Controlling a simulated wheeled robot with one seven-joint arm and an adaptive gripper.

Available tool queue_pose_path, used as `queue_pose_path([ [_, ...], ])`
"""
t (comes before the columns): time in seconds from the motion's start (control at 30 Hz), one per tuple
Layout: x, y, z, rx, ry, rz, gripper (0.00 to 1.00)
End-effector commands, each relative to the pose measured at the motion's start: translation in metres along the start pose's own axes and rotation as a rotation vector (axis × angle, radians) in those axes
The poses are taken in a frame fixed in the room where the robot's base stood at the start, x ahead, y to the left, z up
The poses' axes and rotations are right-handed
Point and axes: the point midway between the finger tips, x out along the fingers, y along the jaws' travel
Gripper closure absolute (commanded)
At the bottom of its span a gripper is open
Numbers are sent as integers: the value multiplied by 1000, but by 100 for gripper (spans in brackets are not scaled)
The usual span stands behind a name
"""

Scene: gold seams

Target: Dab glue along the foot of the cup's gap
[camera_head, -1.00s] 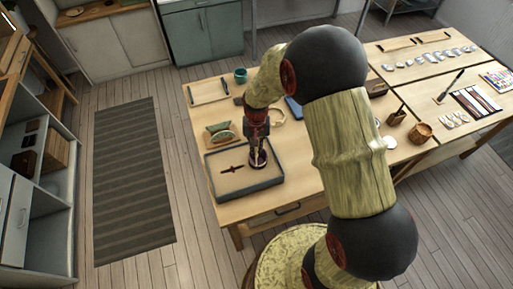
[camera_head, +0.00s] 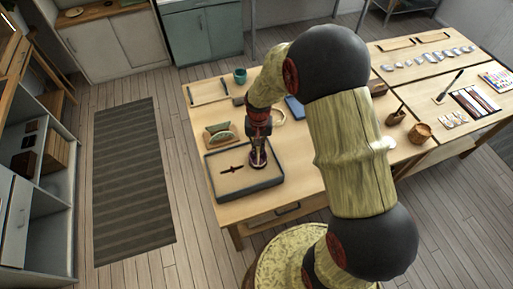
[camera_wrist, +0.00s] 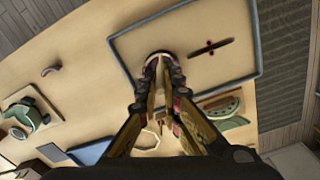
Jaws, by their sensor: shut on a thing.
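The grey-rimmed tray (camera_head: 272,180) lies on the near left part of the table and also shows in the wrist view (camera_wrist: 252,76). My gripper (camera_head: 258,150) points down over its right part. In the wrist view my gripper (camera_wrist: 161,72) is shut on a thin tan stick (camera_wrist: 160,92). A pale round rim, apparently the cup (camera_wrist: 158,53), shows just beyond the fingertips, inside the tray. The fingers hide most of it, and I cannot see its gap or whether the stick touches it. A dark cross-shaped piece (camera_head: 232,169) lies flat in the tray beside it.
A green half-round piece (camera_head: 225,137) and a green cushion-like thing (camera_head: 217,127) stand behind the tray. A teal cup (camera_head: 240,75) and a blue flat thing (camera_head: 294,107) are farther back. A wooden pot (camera_head: 420,134) stands at right.

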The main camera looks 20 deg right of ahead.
Motion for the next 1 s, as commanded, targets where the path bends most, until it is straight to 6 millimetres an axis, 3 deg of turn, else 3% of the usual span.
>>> queue_pose_path([
  [0.3, -2, 12, -1, 1, 1, 0, 100],
  [1.0, 3, 12, -1, 0, 0, 0, 100],
])
